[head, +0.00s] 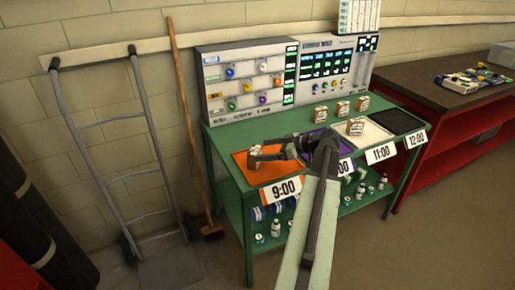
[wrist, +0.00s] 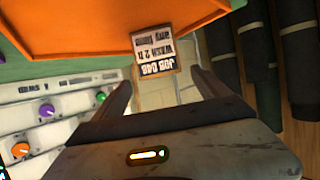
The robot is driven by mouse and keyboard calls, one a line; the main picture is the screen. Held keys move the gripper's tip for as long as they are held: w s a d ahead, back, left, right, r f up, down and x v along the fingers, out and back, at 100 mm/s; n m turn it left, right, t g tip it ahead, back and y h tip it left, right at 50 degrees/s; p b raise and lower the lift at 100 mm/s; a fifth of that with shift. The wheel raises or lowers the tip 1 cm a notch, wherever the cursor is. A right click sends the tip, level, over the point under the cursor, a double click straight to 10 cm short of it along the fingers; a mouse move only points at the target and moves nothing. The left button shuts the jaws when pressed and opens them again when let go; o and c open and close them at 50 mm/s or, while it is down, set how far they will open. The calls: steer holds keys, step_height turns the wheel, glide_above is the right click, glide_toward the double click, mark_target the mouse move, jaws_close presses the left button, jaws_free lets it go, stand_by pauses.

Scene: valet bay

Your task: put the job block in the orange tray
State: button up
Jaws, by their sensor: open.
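The job block (wrist: 154,52) has a white label with dark, upside-down print and brown edges in the wrist view. It overlaps the edge of the orange tray (wrist: 100,22), with its base end against the orange. I cannot tell for sure whether it rests on the tray floor. My gripper (wrist: 162,88) is open, its two fingers apart on either side of the block's near end. In the head view my gripper (head: 258,158) is low over the orange tray (head: 270,176), marked 9:00, and largely covers the block there.
Purple, white (head: 372,133) and black (head: 405,121) trays continue to the right on the green bench. Several similar blocks (head: 342,108) stand toward the back. A control console (head: 290,75) rises behind. A hand truck (head: 120,150) and broom (head: 190,130) lean at left.

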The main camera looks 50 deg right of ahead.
steer(key=p+v, duration=0.1)
steer(key=v, duration=0.6)
steer(key=shift+p, duration=0.4)
